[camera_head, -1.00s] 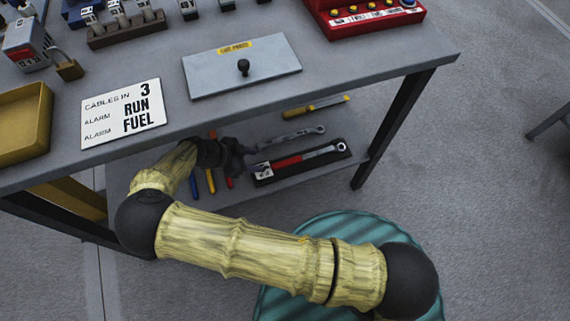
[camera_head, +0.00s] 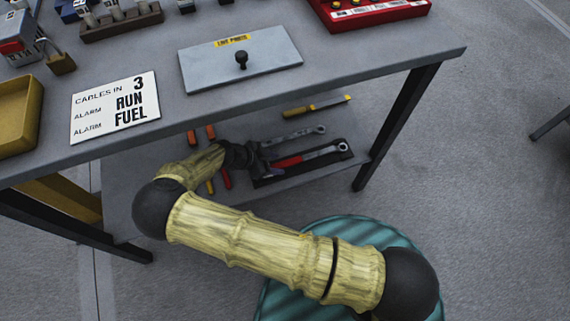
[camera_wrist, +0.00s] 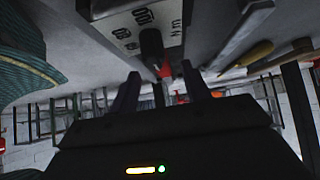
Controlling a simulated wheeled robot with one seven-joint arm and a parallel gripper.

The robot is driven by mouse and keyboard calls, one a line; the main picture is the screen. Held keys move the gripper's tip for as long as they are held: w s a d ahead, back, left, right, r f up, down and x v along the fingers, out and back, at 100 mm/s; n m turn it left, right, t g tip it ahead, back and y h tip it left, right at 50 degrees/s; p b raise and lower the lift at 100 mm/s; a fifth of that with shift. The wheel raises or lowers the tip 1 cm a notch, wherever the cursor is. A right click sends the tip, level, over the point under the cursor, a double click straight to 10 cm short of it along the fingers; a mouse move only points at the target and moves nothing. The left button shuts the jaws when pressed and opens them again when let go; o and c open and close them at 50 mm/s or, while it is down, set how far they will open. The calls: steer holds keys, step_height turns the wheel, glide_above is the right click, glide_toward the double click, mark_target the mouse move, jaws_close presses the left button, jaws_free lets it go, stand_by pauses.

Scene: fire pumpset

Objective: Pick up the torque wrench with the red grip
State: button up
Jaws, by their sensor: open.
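The torque wrench with the red grip (camera_head: 288,162) lies in a dark tray (camera_head: 318,165) on the shelf under the bench, its head pointing right. My gripper (camera_head: 260,158) is under the bench top, at the left end of that tray, and hides part of it. In the wrist view my gripper (camera_wrist: 160,88) has its fingers apart, with nothing seen held. The red grip (camera_wrist: 165,70) shows small beyond and between the fingertips, behind a black rounded end. A pale plate marked "N m" (camera_wrist: 130,22) is close above. I cannot tell whether the fingers touch anything.
A plain grey wrench (camera_head: 295,135) lies just behind the tray, and a yellow-handled tool (camera_head: 316,106) farther back. Red-handled tools (camera_head: 210,132) lie to the left. The bench top (camera_head: 330,75) overhangs the shelf; a bench leg (camera_head: 395,130) stands right. A teal ribbed round thing (camera_head: 345,228) is in front.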

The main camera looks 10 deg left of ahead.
mark_target(283, 164)
steer(key=b+x, duration=0.1)
steer(key=x, duration=0.3)
steer(key=shift+w+d+f+b, duration=0.15)
steer(key=shift+d+b, duration=0.05)
steer(key=shift+b, duration=0.15)
jaws_close()
